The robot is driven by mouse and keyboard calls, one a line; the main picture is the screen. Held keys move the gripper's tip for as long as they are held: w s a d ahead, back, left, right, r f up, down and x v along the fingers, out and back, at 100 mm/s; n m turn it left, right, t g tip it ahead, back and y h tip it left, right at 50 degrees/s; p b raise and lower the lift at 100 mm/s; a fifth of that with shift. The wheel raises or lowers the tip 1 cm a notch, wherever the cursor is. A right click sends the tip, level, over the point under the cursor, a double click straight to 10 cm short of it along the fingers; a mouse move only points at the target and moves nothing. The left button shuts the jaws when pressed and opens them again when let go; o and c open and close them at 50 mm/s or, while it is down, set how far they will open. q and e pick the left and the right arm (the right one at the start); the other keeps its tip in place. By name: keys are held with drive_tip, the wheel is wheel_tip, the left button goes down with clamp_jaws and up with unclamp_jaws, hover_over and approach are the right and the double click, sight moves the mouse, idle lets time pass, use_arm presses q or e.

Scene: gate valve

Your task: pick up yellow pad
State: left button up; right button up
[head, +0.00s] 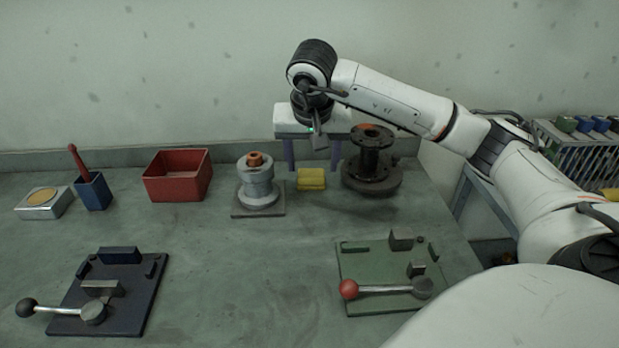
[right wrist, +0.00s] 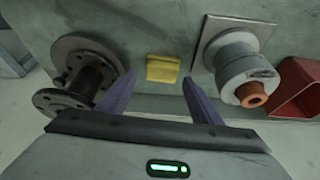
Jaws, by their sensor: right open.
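The yellow pad (head: 311,179) is a small block lying on the table between the grey valve body and the dark flanged part. It also shows in the right wrist view (right wrist: 162,69), ahead of the fingers and roughly centred between them. My right gripper (head: 310,165) is open, with its two purple fingers pointing down near the pad. In the right wrist view the gripper (right wrist: 158,88) has nothing between its fingers, and the pad is apart from them. My left gripper is in neither view.
The grey valve body (head: 258,185) with an orange top stands left of the pad, the dark flanged part (head: 372,165) close on the right. A red bin (head: 177,176), a blue cup (head: 93,192) and two lever clamp plates (head: 108,290) are also on the table. The middle is clear.

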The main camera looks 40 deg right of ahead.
sight(311, 174)
drive_tip(key=x, duration=0.4)
drive_tip(key=shift+w+f, duration=0.15)
drive_tip(key=shift+f, duration=0.2)
drive_tip(key=shift+w+f, duration=0.1)
drive_tip(key=shift+f, duration=0.1)
drive_tip(key=c, duration=0.8)
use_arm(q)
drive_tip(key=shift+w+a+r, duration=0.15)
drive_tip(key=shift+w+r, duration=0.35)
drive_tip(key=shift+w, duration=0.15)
use_arm(e)
drive_tip(key=shift+r, duration=0.15)
drive_tip(key=shift+r, duration=0.35)
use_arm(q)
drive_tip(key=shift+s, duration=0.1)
use_arm(e)
wheel_tip(311, 174, up, 9)
